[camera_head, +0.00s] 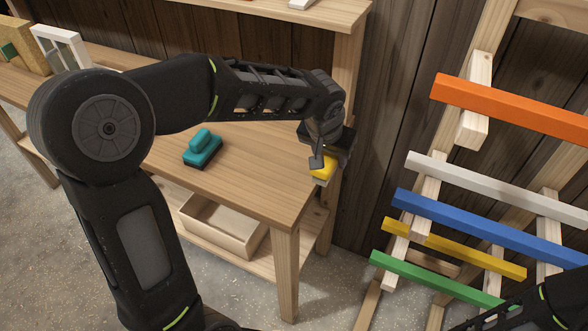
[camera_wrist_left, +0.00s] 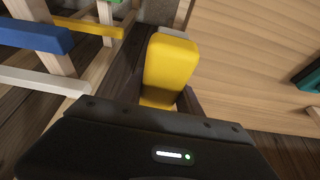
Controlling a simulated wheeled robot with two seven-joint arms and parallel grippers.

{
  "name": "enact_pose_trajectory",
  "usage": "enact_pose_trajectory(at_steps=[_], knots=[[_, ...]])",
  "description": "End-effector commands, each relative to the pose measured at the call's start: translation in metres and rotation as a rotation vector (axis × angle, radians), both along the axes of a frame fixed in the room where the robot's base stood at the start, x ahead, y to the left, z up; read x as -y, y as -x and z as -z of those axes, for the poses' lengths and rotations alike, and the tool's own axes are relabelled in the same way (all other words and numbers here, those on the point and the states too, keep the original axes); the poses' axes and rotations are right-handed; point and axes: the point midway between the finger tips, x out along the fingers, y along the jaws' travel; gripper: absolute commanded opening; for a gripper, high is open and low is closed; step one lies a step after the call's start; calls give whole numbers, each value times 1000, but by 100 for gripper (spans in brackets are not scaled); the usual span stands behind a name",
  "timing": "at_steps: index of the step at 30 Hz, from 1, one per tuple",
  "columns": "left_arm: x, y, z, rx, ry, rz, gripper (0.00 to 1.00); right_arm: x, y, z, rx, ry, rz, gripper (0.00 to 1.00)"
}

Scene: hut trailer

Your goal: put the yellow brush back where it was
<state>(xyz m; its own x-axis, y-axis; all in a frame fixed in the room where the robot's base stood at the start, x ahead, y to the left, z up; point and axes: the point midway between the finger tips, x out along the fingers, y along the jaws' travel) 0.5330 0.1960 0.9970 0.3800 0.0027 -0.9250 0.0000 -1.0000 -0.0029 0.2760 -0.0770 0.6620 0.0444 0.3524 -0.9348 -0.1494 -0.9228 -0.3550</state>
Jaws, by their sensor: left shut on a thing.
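The yellow brush (camera_head: 323,168) is in my left gripper (camera_head: 318,160), by the right edge of the wooden workbench (camera_head: 265,185). My left gripper is shut on it; its fingers are mostly hidden by the wrist in the head view. In the left wrist view the yellow brush (camera_wrist_left: 171,62) stands out beyond the dark gripper body, with a pale grey part at its far end. I cannot tell whether it touches the bench top. My right gripper is not in view; only part of my right arm shows at the lower right.
A teal brush (camera_head: 202,148) lies on the bench left of my left gripper. An open wooden box (camera_head: 222,225) sits on the shelf below. A wooden rack with coloured bars, such as an orange one (camera_head: 510,108), stands to the right. A bench post rises behind my gripper.

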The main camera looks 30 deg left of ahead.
Motion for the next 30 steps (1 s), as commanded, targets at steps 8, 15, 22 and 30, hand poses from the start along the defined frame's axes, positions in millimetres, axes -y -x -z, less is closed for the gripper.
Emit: enact_pose_trajectory(at_steps=[8,15,22,30], knots=[[0,0,0,1,0,0,4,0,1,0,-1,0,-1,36],[-14,-1,3,1,-2,-13,4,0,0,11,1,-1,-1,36],[-94,8,5,-6,-13,-51,4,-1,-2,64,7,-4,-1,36],[-167,42,-14,1,0,-34,4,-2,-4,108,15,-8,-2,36]])
